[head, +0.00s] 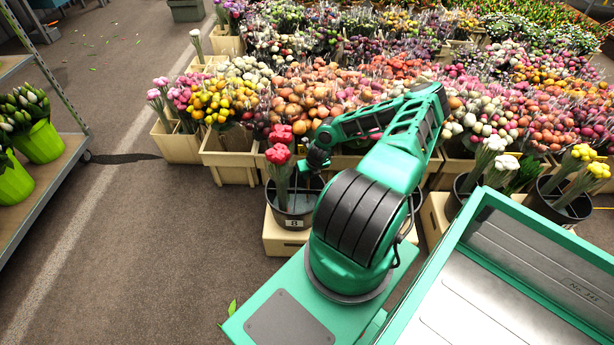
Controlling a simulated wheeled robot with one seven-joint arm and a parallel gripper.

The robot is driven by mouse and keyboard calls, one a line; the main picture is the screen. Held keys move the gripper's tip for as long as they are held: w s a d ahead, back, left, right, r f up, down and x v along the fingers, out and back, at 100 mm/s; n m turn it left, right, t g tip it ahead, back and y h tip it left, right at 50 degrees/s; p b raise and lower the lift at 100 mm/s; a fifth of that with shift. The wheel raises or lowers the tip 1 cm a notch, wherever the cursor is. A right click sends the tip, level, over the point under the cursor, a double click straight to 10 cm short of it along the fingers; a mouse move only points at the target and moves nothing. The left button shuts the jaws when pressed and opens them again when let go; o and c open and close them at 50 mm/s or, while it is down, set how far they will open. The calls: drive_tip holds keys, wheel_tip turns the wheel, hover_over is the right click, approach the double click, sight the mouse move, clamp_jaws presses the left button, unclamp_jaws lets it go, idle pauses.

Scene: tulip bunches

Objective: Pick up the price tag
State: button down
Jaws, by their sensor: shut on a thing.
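My gripper (309,168) is small and dark in the head view, at the end of my green arm. It is low over a black bucket (291,219), just right of the stems of a red tulip bunch (279,146). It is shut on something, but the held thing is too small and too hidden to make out. I cannot tell whether this is the price tag. My arm hides the bucket's right side.
The bucket stands on a pale crate (279,240). Wooden crates (227,161) of tulips crowd close behind and left. Black buckets (560,206) with pale and yellow tulips stand at right. Open floor (150,240) lies at left, before a shelf (50,185) with green pots.

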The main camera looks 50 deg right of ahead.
wheel_tip(320, 180, up, 18)
drive_tip(key=shift+f, duration=0.1)
idle(0.5)
